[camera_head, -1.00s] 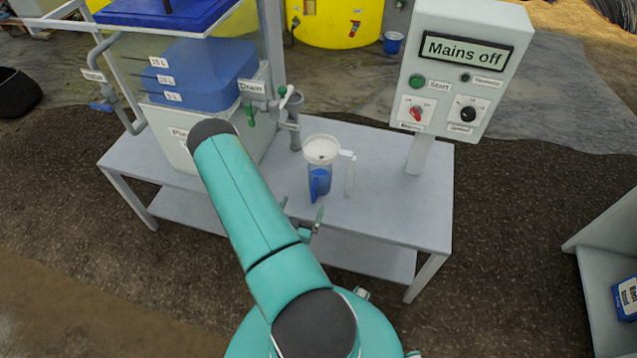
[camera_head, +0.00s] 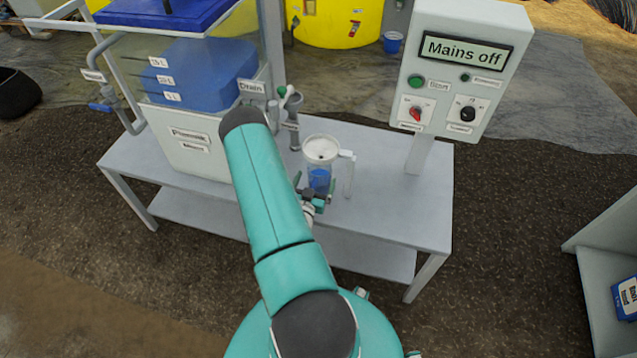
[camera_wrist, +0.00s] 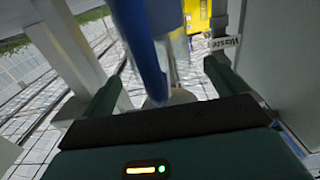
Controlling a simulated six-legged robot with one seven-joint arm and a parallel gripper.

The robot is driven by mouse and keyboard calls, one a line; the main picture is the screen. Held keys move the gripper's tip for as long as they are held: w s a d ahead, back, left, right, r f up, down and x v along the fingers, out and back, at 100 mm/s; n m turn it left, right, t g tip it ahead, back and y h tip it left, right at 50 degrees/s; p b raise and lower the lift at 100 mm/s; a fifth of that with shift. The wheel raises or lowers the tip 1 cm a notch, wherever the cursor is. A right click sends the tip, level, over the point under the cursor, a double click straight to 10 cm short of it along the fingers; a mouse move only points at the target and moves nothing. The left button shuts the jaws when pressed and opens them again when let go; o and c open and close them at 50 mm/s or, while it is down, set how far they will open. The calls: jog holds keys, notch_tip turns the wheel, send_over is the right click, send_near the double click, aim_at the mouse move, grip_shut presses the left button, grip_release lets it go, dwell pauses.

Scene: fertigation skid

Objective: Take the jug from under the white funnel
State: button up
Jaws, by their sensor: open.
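The jug (camera_head: 319,178) is clear with a blue handle and stands on the grey bench under the white funnel (camera_head: 320,149). The funnel is held by a white stand (camera_head: 348,175) to its right. My gripper (camera_head: 316,190) is open at the near side of the jug and hides its lower part. In the wrist view, the blue handle (camera_wrist: 142,50) runs between the two open fingers of my gripper (camera_wrist: 162,85), nearer the left finger. I cannot tell whether a finger touches it.
The bench (camera_head: 385,205) is clear right of the stand. A panel (camera_head: 460,65) reading "Mains off" rises at its back right. A tank with blue liquid (camera_head: 200,80) stands left, with a drain valve (camera_head: 290,98) and waste pipe (camera_head: 294,130) behind the jug.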

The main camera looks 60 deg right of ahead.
jog(key=shift+w+d, duration=0.15)
jog(key=shift+d, duration=0.7)
jog(key=c, duration=1.7)
jog(key=shift+c, duration=1.1)
jog(key=shift+r, duration=0.15)
